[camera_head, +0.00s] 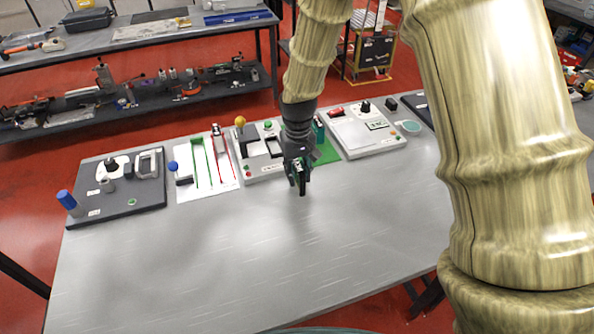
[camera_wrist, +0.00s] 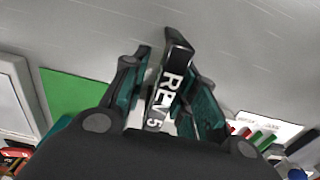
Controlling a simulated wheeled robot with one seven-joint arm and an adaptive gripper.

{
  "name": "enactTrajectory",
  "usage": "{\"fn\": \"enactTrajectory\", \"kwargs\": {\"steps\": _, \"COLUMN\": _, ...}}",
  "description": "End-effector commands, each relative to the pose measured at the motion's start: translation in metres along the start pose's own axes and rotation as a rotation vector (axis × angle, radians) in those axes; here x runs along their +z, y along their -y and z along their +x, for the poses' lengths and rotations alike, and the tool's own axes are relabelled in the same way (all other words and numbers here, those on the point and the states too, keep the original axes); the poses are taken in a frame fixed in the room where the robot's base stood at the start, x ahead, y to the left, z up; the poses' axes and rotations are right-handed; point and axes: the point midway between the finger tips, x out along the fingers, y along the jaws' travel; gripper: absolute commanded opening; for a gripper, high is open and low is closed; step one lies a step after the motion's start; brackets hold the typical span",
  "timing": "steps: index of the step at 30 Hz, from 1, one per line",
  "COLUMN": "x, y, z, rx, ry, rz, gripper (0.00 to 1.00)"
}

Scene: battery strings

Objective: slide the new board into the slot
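A dark, narrow board marked "REV 5" (camera_wrist: 172,85) stands edge-on between the teal-lined fingers of my gripper (camera_wrist: 168,92) in the wrist view. The fingers appear closed on it, one on each side. In the head view my gripper (camera_head: 299,172) points down over the middle of the table, in front of the row of panels, with the dark board at its tip. The board looks held above the grey table top (camera_head: 240,255). I cannot make out the slot; my arm hides part of the panel row.
A green mat (camera_head: 327,153) lies just behind my gripper, with a teal block on it partly hidden. White panels with fixtures (camera_head: 365,131) stand right, others (camera_head: 204,165) left, and a dark tray (camera_head: 120,205) far left. The table's front is clear.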

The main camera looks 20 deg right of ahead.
Motion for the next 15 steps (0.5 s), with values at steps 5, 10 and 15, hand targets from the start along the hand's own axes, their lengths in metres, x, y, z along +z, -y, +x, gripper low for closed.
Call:
{"fn": "enactTrajectory", "kwargs": {"steps": 5, "x": -0.0001, "y": 0.0001, "z": 0.0082, "rx": 0.0, "ry": -0.001, "rz": 0.0, "gripper": 0.29}}
{"fn": "enactTrajectory", "kwargs": {"steps": 10, "x": -0.0003, "y": 0.0003, "z": 0.0092, "rx": 0.0, "ry": -0.002, "rz": 0.0, "gripper": 0.29}}
{"fn": "enactTrajectory", "kwargs": {"steps": 15, "x": -0.0002, "y": 0.0004, "z": 0.0091, "rx": 0.0, "ry": -0.001, "rz": 0.0, "gripper": 0.12}}
